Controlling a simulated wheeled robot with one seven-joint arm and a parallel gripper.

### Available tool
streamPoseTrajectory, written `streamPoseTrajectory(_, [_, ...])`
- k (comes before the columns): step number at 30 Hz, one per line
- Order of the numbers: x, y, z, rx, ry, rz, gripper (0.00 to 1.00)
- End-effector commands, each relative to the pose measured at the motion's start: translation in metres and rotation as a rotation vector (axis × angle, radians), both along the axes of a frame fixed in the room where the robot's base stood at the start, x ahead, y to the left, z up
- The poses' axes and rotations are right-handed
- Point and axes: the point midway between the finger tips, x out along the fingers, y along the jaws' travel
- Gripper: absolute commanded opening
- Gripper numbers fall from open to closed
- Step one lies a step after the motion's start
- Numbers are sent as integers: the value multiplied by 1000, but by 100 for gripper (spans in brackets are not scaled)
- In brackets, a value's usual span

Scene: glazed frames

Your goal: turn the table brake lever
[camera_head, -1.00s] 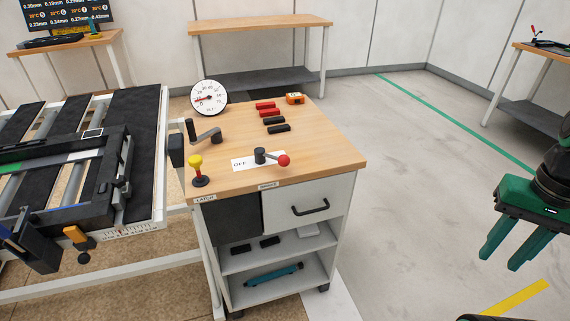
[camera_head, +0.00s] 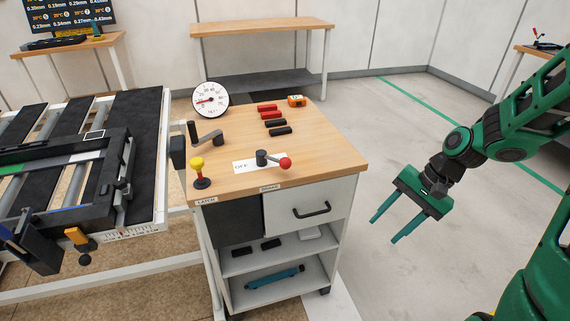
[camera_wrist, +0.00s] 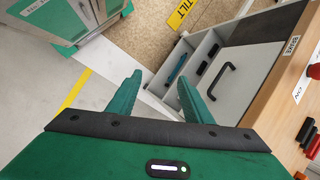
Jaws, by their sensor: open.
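The brake lever (camera_head: 272,160) is a dark pivot with a short arm ending in a red ball knob. It sits on the front part of the wooden cart top (camera_head: 240,130), above a small label on the edge. The arm points right, and a white plate reading OFF (camera_head: 246,166) lies to its left. My gripper (camera_head: 382,229) is open and empty, right of the cart and apart from it. In the wrist view my fingers (camera_wrist: 155,95) are spread, with the drawer front beyond them. The red knob (camera_wrist: 314,71) shows at that view's right edge.
A yellow-knobbed latch lever (camera_head: 198,172), a crank (camera_head: 207,135) and a round dial (camera_head: 210,99) stand left on the cart. Red and black bars (camera_head: 272,119) lie behind. A drawer handle (camera_head: 311,210) sticks out in front. Floor right of the cart is clear.

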Motion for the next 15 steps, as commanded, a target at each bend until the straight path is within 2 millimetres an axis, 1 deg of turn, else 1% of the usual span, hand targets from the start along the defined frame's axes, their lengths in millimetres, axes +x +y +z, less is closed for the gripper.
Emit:
streamPoseTrajectory(1, [8,14,-8,62,18,-28,46])
streamPoseTrajectory(3, [20,36,-14,150,36,-71,46])
streamPoseTrajectory(7, [41,74,-18,328,80,-164,46])
streamPoseTrajectory(9, [52,94,-15,431,111,-217,46])
streamPoseTrajectory(11, [62,110,-11,523,141,-265,46])
streamPoseTrajectory(15, [87,138,9,746,223,-383,46])
